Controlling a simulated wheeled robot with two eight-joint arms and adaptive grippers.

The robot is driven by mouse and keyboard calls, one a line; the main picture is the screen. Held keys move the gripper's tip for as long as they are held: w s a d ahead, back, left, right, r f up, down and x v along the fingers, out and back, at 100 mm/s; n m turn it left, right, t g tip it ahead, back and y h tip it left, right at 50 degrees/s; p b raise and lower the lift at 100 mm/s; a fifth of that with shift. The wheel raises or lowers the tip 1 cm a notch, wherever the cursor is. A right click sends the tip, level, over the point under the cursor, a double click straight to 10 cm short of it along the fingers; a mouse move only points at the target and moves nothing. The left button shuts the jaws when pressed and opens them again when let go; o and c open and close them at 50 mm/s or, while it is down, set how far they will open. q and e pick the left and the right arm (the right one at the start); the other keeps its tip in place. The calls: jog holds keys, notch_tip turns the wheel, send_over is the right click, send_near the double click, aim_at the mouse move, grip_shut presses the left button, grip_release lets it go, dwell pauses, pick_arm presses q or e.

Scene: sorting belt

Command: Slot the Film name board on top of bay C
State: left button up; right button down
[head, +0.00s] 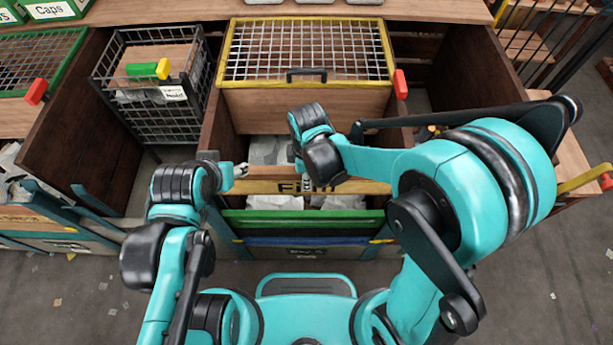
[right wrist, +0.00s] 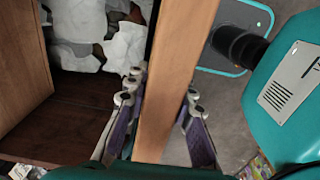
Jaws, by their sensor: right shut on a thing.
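The Film name board (head: 262,187), yellow with dark lettering, lies across the front of the middle bay. Part of its lettering is hidden behind my right gripper (head: 312,180). In the right wrist view, my right gripper (right wrist: 165,105) is shut on the board (right wrist: 172,70), with one finger on each side of it. My left gripper (head: 238,172) is by the board's left end; I cannot tell whether its fingers are open or whether it touches the board. Below the board is the bay front with green (head: 340,215) and blue slats; the label under them is too small to read.
A yellow-framed mesh lid (head: 224,62) with a red handle (head: 400,84) stands behind the board. Crumpled white pieces (right wrist: 125,45) lie inside the bay. A black wire basket (head: 120,70) is at the left. Open floor lies in front.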

notch_tip(320, 180, down, 17)
jog(key=b, duration=1.5)
jog(key=shift+f, duration=0.15)
jog(key=shift+f+b, duration=0.55)
jog(key=shift+b, duration=0.1)
jog(key=c, duration=1.2)
grip_release()
notch_tip(320, 180, up, 12)
jog(key=shift+r, duration=0.1)
